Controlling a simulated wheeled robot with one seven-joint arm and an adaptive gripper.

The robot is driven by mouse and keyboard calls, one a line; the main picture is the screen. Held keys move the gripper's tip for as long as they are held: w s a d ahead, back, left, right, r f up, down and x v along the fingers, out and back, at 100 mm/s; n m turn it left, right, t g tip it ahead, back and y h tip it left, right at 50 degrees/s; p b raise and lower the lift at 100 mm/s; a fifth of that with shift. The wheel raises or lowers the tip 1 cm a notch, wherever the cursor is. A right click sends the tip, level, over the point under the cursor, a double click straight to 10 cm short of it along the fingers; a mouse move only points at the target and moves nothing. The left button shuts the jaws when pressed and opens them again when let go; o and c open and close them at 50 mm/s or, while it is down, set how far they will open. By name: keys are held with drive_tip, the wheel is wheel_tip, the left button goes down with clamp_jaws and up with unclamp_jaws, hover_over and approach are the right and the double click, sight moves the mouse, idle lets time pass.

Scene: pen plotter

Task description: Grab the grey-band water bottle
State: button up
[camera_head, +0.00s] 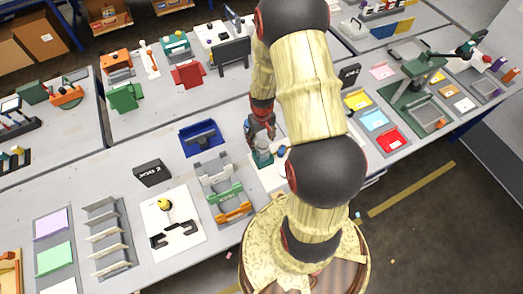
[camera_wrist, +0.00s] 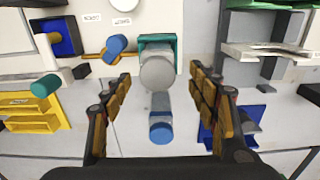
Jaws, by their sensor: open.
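My gripper (camera_wrist: 165,90) is open, its two fingers apart on the left and right in the wrist view. Between them is a slim upright-looking piece with a grey section (camera_wrist: 160,102) and a blue end (camera_wrist: 161,132), probably the grey-band water bottle. A rounded grey cylinder (camera_wrist: 157,72) adjoins it in the picture, in front of a teal block (camera_wrist: 168,42). I cannot tell whether the grey parts are one object. The fingers do not visibly touch them. In the head view my gripper (camera_head: 261,130) points down just behind the teal block (camera_head: 262,158); the bottle cannot be made out there.
A yellow holder (camera_wrist: 35,112) stands at the left. A blue tray (camera_head: 203,138) and grey racks (camera_head: 215,168) stand close to the left of my gripper in the head view.

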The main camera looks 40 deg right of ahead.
sight(263, 152)
wheel_tip(263, 152, down, 5)
drive_tip(key=shift+s+d+f, duration=0.1)
drive_tip(key=shift+f, duration=0.1)
drive_tip(key=c, duration=0.3)
drive_tip(key=c, duration=0.8)
drive_tip(key=shift+c, duration=0.2)
